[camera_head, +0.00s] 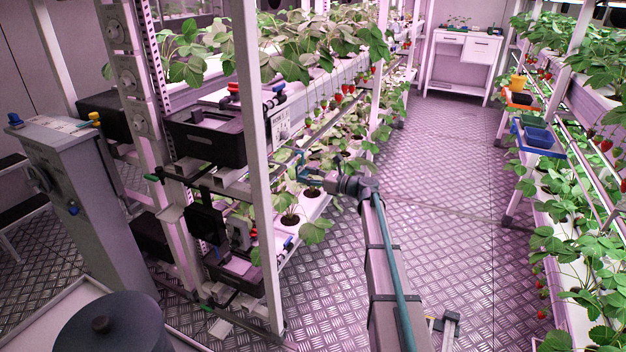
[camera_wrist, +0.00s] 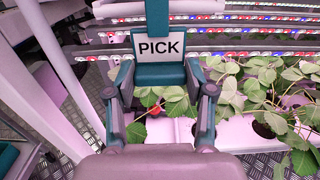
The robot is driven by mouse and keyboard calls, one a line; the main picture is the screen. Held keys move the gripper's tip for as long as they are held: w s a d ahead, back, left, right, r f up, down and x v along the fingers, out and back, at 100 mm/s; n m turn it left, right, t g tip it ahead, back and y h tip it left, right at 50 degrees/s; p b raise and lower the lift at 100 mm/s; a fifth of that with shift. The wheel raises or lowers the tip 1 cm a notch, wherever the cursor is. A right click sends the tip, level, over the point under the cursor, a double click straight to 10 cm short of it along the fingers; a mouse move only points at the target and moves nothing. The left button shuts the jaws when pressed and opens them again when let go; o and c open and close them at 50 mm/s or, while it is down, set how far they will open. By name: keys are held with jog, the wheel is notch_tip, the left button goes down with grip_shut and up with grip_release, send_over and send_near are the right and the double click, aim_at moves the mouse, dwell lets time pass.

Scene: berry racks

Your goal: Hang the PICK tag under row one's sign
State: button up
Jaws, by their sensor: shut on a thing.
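The PICK tag (camera_wrist: 160,47) is a dark teal plate with a white label reading PICK, and a teal strip rises above it. It stands upright and faces my wrist camera. My gripper (camera_wrist: 160,75) is shut on the tag's lower part, one finger at each side. In the head view my gripper (camera_head: 312,178) is beside the left rack, at the height of the lower plants; the tag's face cannot be made out there. A white sign (camera_head: 283,122) with small dark marks is on the left rack, above and left of my gripper; its text is unreadable.
Strawberry plants (camera_head: 300,45) and hanging berries line the left rack. A white rack post (camera_head: 255,160) stands left of my gripper, near a black crate (camera_head: 205,138). The metal-floored aisle (camera_head: 440,170) is open to the right. Leaves (camera_wrist: 265,80) lie close behind the right finger.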

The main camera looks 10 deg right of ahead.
jog(key=shift+b+x, duration=0.35)
jog(key=shift+x, duration=0.65)
jog(key=shift+f, duration=0.75)
jog(key=o, duration=1.2)
jog(key=shift+c, duration=0.2)
jog(key=shift+d, duration=0.1)
